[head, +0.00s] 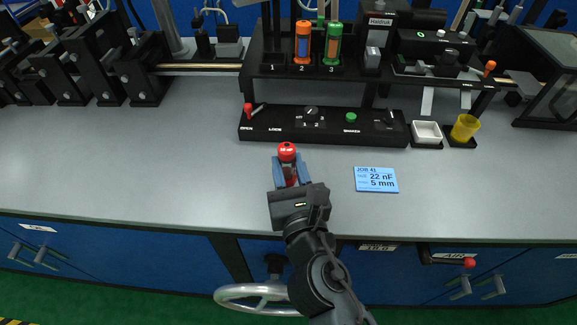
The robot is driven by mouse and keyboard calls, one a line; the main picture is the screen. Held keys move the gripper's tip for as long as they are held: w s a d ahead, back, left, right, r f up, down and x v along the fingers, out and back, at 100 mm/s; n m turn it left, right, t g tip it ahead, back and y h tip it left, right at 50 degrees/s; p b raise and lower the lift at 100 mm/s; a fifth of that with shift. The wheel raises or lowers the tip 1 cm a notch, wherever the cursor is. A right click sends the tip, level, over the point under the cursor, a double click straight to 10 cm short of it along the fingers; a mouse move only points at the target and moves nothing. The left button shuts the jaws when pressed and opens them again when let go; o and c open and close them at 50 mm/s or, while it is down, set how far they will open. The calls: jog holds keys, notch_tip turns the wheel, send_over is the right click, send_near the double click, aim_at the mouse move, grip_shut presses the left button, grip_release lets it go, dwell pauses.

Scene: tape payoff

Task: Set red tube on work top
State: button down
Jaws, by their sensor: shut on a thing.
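The red tube (287,152) is upright between the fingers of my gripper (290,172). Its round red cap shows above the fingertips, and part of its body shows between them. My gripper is shut on it. The tube is over the grey work top (180,165), near the middle, in front of the black control panel. I cannot tell whether its bottom touches the surface.
A rack behind holds an orange tube (303,43) and a green tube (333,44) in slots 2 and 3; slot 1 looks empty. The control panel (320,128) has knobs. A blue job card (376,180), white dish (427,132) and yellow cup (465,127) are to the right. The left work top is clear.

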jog(key=c, duration=0.8)
grip_release()
jog(key=shift+r, duration=0.2)
jog(key=b+v, duration=0.1)
jog(key=v, duration=1.1)
jog(key=shift+b, duration=0.3)
